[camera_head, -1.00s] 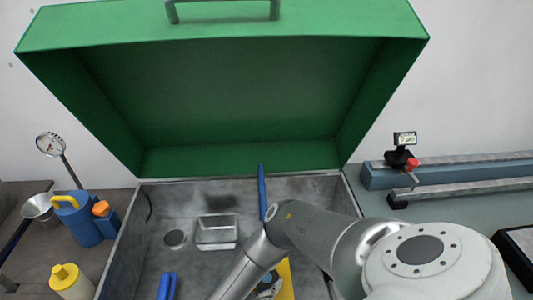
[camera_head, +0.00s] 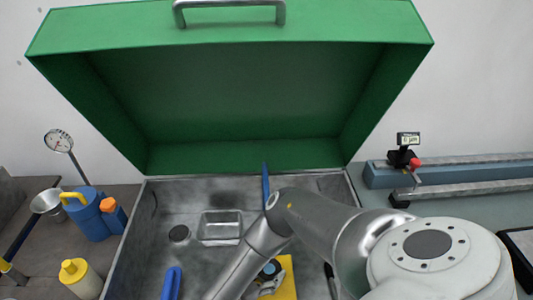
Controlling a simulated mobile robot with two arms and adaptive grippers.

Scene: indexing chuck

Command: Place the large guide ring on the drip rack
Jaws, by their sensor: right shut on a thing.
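My right arm comes in from the lower right and bends down into the grey basin (camera_head: 197,195) under the raised green lid. My right gripper (camera_head: 269,284) shows only in part, low in the basin beside the forearm. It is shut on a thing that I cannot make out. I cannot pick out the large guide ring. No rack shape is clear either; a small metal tray (camera_head: 220,240) sits in the basin. My left gripper is not in view.
The green lid (camera_head: 240,95) stands open over the basin. A blue can (camera_head: 87,218) and yellow bottle (camera_head: 77,278) stand left. A rail gauge (camera_head: 403,158) is right.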

